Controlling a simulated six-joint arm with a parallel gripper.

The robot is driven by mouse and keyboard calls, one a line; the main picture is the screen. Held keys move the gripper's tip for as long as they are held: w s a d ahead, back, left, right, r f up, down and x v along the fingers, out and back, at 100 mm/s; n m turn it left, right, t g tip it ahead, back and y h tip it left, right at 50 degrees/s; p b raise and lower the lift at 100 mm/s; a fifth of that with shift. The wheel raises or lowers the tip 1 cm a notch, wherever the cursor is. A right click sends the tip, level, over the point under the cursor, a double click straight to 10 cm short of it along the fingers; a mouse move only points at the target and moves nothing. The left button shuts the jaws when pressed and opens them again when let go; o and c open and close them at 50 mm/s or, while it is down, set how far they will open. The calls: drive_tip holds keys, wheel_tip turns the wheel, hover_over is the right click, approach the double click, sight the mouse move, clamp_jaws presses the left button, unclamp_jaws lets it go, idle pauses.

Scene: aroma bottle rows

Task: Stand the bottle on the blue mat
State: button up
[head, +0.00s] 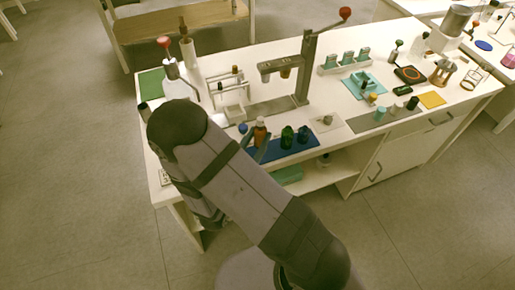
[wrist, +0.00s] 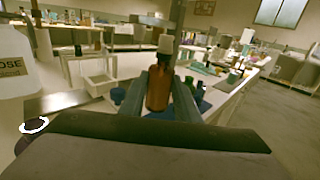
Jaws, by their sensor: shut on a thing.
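An amber bottle (wrist: 158,90) with a white cap stands roughly upright between the two fingers of my gripper (wrist: 158,104) in the wrist view. The gripper is shut on it. In the head view the amber bottle (head: 260,131) is at the left end of the blue mat (head: 270,154). I cannot tell whether its base touches the mat. A green bottle (head: 287,138) and a darker blue-green bottle (head: 303,134) stand on the mat to its right. My arm hides part of the mat's left side.
A press stand with a red-knobbed lever (head: 304,70) rises behind the mat. A white rack (head: 230,90) and a large white jug (wrist: 14,65) stand to the left. The table's front edge is close to the mat.

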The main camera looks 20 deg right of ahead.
drive_tip(key=shift+f, duration=2.3)
drive_tip(key=shift+f, duration=0.1)
drive_tip(key=shift+f+b, duration=0.15)
drive_tip(key=shift+b, duration=0.2)
drive_tip(key=o, duration=0.9)
drive_tip(key=shift+r, duration=0.25)
drive_tip(key=b+v, duration=0.1)
drive_tip(key=v, duration=1.1)
drive_tip(key=shift+d, duration=0.1)
